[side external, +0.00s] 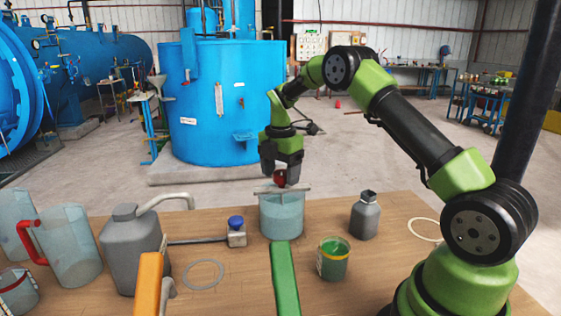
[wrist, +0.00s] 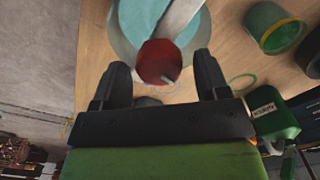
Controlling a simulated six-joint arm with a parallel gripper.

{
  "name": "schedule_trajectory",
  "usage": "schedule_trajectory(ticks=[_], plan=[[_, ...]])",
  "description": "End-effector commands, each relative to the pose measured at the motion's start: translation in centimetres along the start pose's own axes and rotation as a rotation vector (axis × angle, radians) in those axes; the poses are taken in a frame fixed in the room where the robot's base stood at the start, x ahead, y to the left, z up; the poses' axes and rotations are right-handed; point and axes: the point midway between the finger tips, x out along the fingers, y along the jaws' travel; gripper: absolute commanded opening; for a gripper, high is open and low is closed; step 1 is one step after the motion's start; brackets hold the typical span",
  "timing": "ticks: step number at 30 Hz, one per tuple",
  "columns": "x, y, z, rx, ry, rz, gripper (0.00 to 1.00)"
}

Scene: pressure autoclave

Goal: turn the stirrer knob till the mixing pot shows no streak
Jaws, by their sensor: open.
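The mixing pot (side external: 281,220) is a clear vessel with pale teal contents, standing upright on the table. A grey bar (side external: 262,190) lies across its rim, and the red stirrer knob (side external: 279,178) sits above it. In the wrist view the knob (wrist: 158,62) shows between the fingers, with the bar (wrist: 182,18) and part of the teal contents (wrist: 138,18) behind it. I cannot make out a streak in the visible part. My gripper (side external: 281,172) points down over the pot. In the wrist view its fingers (wrist: 162,70) are open, with gaps on both sides of the knob.
A green-filled cup (side external: 333,262) and a grey bottle (side external: 365,217) stand right of the pot. A blue-topped block (side external: 236,232), a grey jug (side external: 131,248) and clear jugs (side external: 72,247) stand left. Orange (side external: 149,285) and green (side external: 284,285) bars rise in front.

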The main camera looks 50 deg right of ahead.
Motion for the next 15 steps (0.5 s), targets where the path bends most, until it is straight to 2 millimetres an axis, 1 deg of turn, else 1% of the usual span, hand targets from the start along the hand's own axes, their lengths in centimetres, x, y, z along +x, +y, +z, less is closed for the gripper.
schedule_trajectory(ticks=[5,9,12,15], plan=[[-3.0,0.1,0.0,0.0,-0.002,0.007,0.68],[-5.9,0.1,0.0,0.001,-0.002,0.006,0.68],[-7.6,0.1,0.0,0.001,-0.001,0.005,0.68],[-8.7,0.0,0.0,0.0,-0.002,0.003,0.68]])
